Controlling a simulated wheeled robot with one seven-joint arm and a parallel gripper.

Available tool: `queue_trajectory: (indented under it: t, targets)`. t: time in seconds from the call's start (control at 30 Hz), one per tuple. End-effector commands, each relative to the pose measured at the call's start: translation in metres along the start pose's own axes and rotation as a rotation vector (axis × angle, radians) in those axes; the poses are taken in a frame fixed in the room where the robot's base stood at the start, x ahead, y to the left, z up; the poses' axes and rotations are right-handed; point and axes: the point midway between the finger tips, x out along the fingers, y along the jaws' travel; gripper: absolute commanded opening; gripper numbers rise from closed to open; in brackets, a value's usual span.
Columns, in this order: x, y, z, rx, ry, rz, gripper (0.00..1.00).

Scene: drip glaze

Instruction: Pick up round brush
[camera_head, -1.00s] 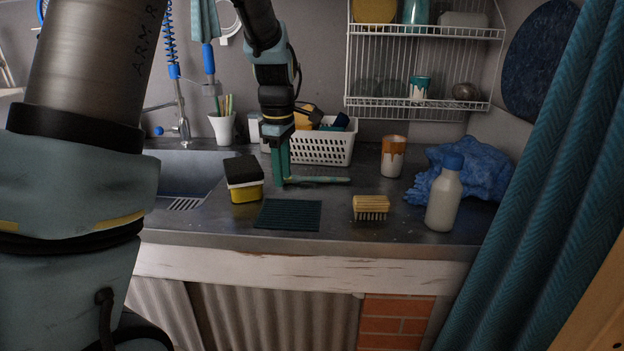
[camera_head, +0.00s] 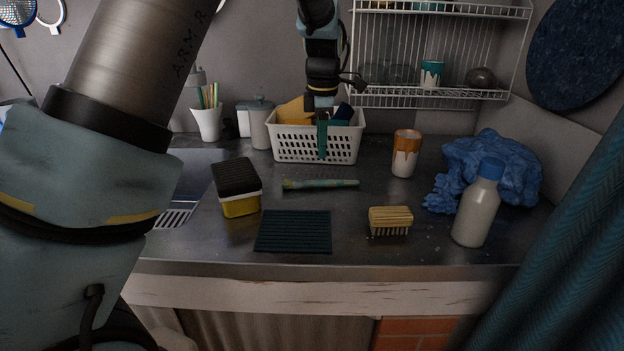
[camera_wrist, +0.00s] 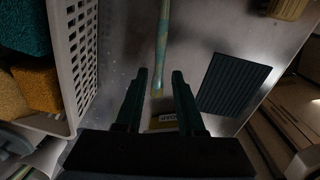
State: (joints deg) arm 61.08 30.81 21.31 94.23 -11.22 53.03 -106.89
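The likely round brush (camera_head: 325,184) is a slim, teal-and-tan stick lying crosswise on the counter in front of the white basket. In the wrist view its long shaft (camera_wrist: 163,40) runs down the picture, and its near end shows between the open fingers. My gripper (camera_head: 322,156) points down, and in the head view its teal fingers overlap the basket's front, above the brush. In the wrist view my gripper (camera_wrist: 158,78) has its two fingers spread apart with nothing held. A gap shows between the fingers and the brush in the head view.
The white basket (camera_head: 315,146) stands behind. An orange-and-white cup (camera_head: 405,153), bottle (camera_head: 477,205) and blue cloth (camera_head: 490,165) are at right.

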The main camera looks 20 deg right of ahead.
Motion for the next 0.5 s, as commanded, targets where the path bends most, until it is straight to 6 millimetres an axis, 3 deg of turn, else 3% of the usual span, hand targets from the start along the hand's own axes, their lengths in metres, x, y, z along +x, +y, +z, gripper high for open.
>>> queue_trajectory:
  t: [0.2,0.5]
  targets:
    - [0.033,-0.001,-0.001,0.001,0.001,-0.004,0.38]
    - [0.058,-0.001,0.000,0.000,0.003,-0.005,0.38]
